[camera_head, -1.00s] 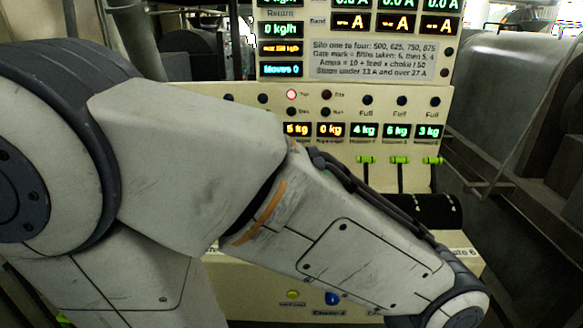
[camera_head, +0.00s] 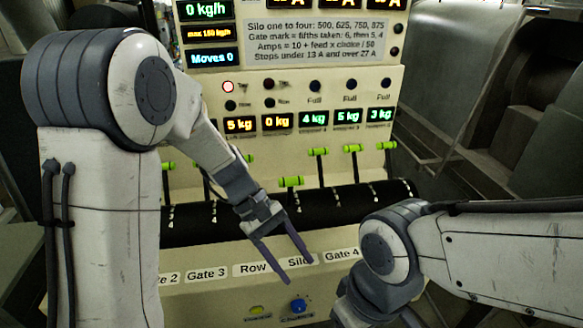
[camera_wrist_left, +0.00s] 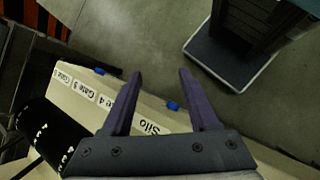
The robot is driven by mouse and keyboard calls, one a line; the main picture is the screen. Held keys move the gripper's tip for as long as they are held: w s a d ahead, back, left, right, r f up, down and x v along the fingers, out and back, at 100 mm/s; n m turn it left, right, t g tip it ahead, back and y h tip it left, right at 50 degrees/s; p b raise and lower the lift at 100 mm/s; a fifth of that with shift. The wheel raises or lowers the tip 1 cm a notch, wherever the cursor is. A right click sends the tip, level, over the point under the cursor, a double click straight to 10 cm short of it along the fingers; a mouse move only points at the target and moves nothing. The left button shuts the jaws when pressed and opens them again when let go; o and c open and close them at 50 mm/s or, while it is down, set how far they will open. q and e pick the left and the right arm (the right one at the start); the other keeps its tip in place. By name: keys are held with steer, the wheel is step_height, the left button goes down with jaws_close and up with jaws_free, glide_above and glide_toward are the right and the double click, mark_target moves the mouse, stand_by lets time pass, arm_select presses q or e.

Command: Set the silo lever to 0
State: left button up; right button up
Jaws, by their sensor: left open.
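The white "Silo" label (camera_head: 300,260) is on the cream ledge below the levers, between "Row" and "Gate 4". Above it, behind my left gripper, a green lever handle (camera_head: 291,182) sits lower than its neighbours. I cannot tell for certain that it is the silo lever. My left gripper (camera_head: 298,272) is open and empty, its two purple fingers pointing down in front of the ledge near the label. In the left wrist view the fingers (camera_wrist_left: 160,73) are spread, with the "Silo" label (camera_wrist_left: 150,127) close to the left finger. My right arm comes in from the right; its fingers do not show.
Other green handles stand along the black drum (camera_head: 350,195), including one at the right (camera_head: 353,148). The panel above carries kg displays (camera_head: 312,118), a lit red lamp (camera_head: 228,87) and a text sign (camera_head: 316,42). A blue knob (camera_head: 298,305) is low on the front.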

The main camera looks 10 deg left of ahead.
arm_select(q)
steer(key=w+a+n+t+h+p, duration=0.1)
steer(key=w+a+n+t+h, duration=0.3)
steer(key=w+a+n, duration=0.5)
steer(key=n+t+h, duration=0.5)
steer(key=h, duration=0.1)
glide_toward(288, 181)
steer(key=p+x, duration=0.1)
steer(key=x, duration=0.2)
steer(key=p+x, duration=0.1)
steer(key=x, duration=0.2)
steer(key=p+x, duration=0.1)
steer(key=x, duration=0.3)
steer(key=shift+w+a+f+p, duration=0.15)
steer(key=shift+w+f+p, duration=0.15)
steer(key=shift+w+p, duration=0.1)
steer(key=shift+w+d+f, duration=0.1)
steer(key=shift+w+d, duration=0.1)
steer(key=shift+d, duration=0.25)
arm_select(e)
step_height(288, 181, up, 6)
steer(key=shift+a+f, duration=0.1)
arm_select(q)
jaws_close()
